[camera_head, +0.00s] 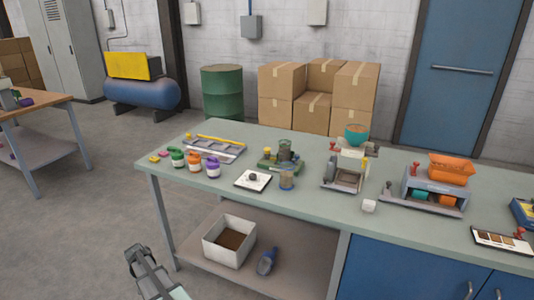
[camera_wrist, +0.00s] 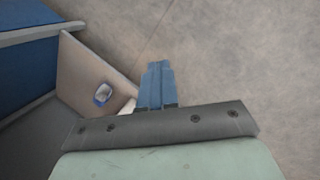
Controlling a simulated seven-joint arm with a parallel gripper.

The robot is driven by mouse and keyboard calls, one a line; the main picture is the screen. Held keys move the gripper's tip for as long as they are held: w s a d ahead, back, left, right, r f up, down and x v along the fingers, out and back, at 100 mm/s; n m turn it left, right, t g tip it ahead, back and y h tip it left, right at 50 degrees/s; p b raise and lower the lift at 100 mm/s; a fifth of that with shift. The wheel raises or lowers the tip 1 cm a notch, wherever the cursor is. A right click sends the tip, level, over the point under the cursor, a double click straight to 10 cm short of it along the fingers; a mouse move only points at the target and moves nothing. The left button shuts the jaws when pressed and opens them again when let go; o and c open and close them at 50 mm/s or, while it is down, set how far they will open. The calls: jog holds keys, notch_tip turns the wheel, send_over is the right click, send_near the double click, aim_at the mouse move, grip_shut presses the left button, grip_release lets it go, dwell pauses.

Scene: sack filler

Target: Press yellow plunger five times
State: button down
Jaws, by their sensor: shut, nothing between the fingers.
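A small yellow knob (camera_head: 267,151), likely the yellow plunger, stands on a green device (camera_head: 272,166) with a dark round part, near the middle of the bench in the head view. It is too small there to tell how far it is pressed. My gripper (camera_wrist: 158,68) shows in the wrist view with its blue fingers together and nothing between them. It is above the bare floor in front of the bench, well apart from the knob. The knob is not in the wrist view.
The bench (camera_head: 220,185) holds three small bottles (camera_head: 194,160), a white pad (camera_head: 253,181), a clear cup (camera_head: 287,180), a grey machine (camera_head: 343,175) and an orange-topped unit (camera_head: 425,188). Below, a shelf holds a white bin (camera_head: 229,241) and a blue scoop (camera_head: 266,262).

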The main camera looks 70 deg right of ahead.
jog(key=w+d+r+m+h, duration=0.25)
jog(key=d+r+m, duration=0.45)
jog(key=d+r, duration=2.3)
jog(key=s+d+r, duration=0.2)
jog(key=d, duration=0.2)
jog(key=s+d+r+m, duration=0.1)
jog(key=s+d+r, duration=0.1)
jog(key=s+d, duration=0.1)
jog(key=s+d+r+m+t, duration=0.1)
jog(key=s+d+r, duration=0.1)
jog(key=d, duration=0.4)
jog(key=shift+s, duration=0.7)
jog(key=s+d+r+t, duration=0.1)
jog(key=s+d+r, duration=0.4)
jog(key=d+r, duration=0.2)
jog(key=s+d+r+t, duration=0.1)
jog(key=s+d+r, duration=0.4)
jog(key=d+r, duration=0.3)
jog(key=shift+d+r+t, duration=0.25)
jog(key=shift+r+t, duration=0.15)
jog(key=shift+r, duration=0.25)
jog(key=shift+s+f, duration=0.1)
send_over(268, 149)
jog(key=f, duration=0.7)
jog(key=a+f, duration=0.1)
jog(key=f, duration=0.3)
jog(key=shift+f, duration=0.3)
jog(key=shift+x, duration=0.95)
